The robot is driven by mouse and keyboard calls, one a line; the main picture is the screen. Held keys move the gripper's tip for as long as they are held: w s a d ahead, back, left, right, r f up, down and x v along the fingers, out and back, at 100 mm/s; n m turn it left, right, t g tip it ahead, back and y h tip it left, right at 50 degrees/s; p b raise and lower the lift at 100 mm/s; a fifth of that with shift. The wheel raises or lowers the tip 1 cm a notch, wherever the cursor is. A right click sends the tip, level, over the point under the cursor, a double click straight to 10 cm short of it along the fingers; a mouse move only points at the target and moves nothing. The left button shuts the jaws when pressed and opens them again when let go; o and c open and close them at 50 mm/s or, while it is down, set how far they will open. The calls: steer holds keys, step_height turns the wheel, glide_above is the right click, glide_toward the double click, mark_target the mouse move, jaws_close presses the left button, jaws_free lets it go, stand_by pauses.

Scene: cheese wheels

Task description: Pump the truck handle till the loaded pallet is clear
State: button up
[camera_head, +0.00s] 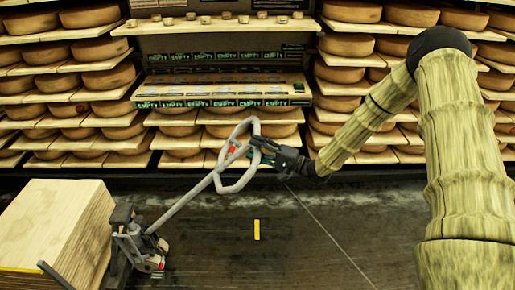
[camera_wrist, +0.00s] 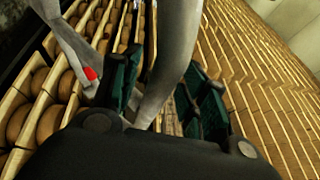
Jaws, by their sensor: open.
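The truck handle (camera_head: 240,180) is a grey loop on a long bar that leans up and to the right from the truck's base (camera_head: 138,243) at the lower left. A red part shows on the handle. The loaded pallet (camera_head: 58,225), a block of stacked boards, stands at the left of the truck; its underside is out of sight. My gripper (camera_head: 256,152) is at the right side of the loop. In the wrist view the grey handle tube (camera_wrist: 168,65) passes between my two green-padded fingers, which are apart. I cannot tell whether either finger touches it.
Shelves of cheese wheels (camera_head: 108,78) line the back wall behind the handle. A middle rack holds rows of boards marked EMPTY (camera_head: 222,92).

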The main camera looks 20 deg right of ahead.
jaws_close()
steer(key=shift+r, duration=0.1)
